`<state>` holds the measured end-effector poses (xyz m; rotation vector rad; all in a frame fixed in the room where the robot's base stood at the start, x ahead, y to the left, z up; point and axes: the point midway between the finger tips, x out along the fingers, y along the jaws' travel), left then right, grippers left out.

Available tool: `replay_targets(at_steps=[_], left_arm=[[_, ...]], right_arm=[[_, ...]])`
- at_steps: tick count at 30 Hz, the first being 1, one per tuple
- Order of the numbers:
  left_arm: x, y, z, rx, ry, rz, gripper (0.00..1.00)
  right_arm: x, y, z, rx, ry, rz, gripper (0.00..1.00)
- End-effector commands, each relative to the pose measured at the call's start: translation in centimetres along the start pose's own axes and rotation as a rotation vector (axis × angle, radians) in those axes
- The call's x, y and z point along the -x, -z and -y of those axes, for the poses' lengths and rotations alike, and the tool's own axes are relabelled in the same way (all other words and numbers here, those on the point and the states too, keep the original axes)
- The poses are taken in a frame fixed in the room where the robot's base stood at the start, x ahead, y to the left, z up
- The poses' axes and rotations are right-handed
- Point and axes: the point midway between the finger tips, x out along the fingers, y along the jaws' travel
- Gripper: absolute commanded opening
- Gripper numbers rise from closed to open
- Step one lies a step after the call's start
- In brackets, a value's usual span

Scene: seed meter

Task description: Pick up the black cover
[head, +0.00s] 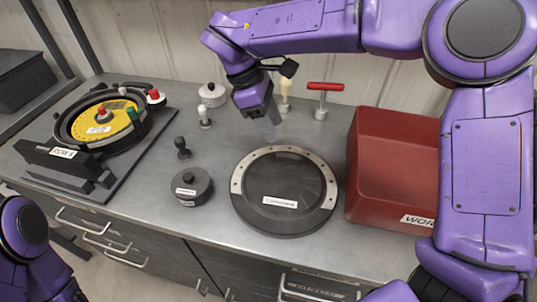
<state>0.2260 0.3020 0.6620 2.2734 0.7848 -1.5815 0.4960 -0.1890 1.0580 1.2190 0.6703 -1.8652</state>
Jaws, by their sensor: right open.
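The black cover (277,184) is a large round disc with a pale metal ring near its edge and a white label. It lies flat on the grey bench, between a small dark canister and a red bin. My right gripper (273,119) points down above the bench behind the cover's far edge. It is open and nothing shows between its fingers, though its fingertips are small in view. It does not touch the cover. My left arm shows at the lower left; its gripper is not in view.
A red bin (393,160) stands close to the cover's right. A dark canister (192,187) and a black knob (182,147) are at its left. The seed meter (104,117) with a yellow disc sits far left. A red T-handle tool (323,98) stands behind.

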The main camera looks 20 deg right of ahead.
Motion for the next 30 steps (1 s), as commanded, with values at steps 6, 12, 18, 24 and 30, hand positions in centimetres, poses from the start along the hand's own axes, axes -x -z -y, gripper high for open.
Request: replay_targets(at_steps=[6, 12, 18, 24, 30], left_arm=[[0.3, 0.1, 0.1, 0.0, 0.001, 0.001, 0.0], [0.8, 0.2, 0.1, -0.001, 0.001, 0.002, 0.0], [2.5, 1.0, 0.2, 0.0, 0.001, 0.001, 0.0], [2.7, 1.1, 0.3, 0.0, 0.001, 0.001, 0.0], [2.6, 1.0, 0.3, 0.0, 0.001, 0.001, 0.0]], right_arm=[[-1.5, -0.4, 0.5, -0.014, 0.008, -0.011, 0.49], [-4.7, -0.2, 0.1, -0.016, 0.011, -0.009, 0.49], [-7.5, 0.0, -0.6, -0.012, 0.012, -0.006, 0.49], [-10.1, 0.3, -0.6, -0.012, 0.008, -0.01, 0.49], [-10.2, 0.3, -0.7, -0.013, 0.007, -0.01, 0.46]])
